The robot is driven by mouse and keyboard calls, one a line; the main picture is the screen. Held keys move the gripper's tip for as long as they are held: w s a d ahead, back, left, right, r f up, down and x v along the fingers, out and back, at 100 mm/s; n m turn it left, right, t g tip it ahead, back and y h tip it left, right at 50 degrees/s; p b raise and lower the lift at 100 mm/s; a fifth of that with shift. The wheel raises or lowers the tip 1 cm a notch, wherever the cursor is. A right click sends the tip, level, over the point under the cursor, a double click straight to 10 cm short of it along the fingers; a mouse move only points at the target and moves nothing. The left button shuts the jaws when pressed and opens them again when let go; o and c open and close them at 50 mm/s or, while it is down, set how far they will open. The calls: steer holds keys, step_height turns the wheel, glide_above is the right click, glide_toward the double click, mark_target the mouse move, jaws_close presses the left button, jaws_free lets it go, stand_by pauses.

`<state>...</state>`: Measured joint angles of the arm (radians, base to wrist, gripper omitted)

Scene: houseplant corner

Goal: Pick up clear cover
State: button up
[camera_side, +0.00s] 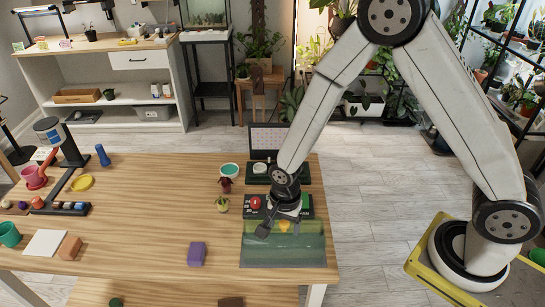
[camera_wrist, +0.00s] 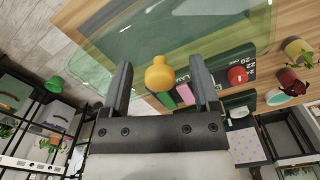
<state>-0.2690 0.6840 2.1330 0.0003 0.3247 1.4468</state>
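The clear cover (camera_side: 300,250) is a see-through, greenish piece at the table's right front edge. It fills much of the upper wrist view (camera_wrist: 215,30). Its yellow knob (camera_wrist: 160,74) shows in the wrist view between my fingers, and in the side view (camera_side: 284,226) just below my gripper. My gripper (camera_wrist: 160,62) is open, with a visible gap on each side of the knob. In the side view my gripper (camera_side: 283,221) points down over the cover. Whether a fingertip touches the cover cannot be told.
A dark green panel with a red knob (camera_side: 255,202) lies behind the cover. A purple block (camera_side: 197,253) lies left of the cover. The table (camera_side: 140,225) between is clear.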

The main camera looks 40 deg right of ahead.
jaws_close()
stand_by(1.3)
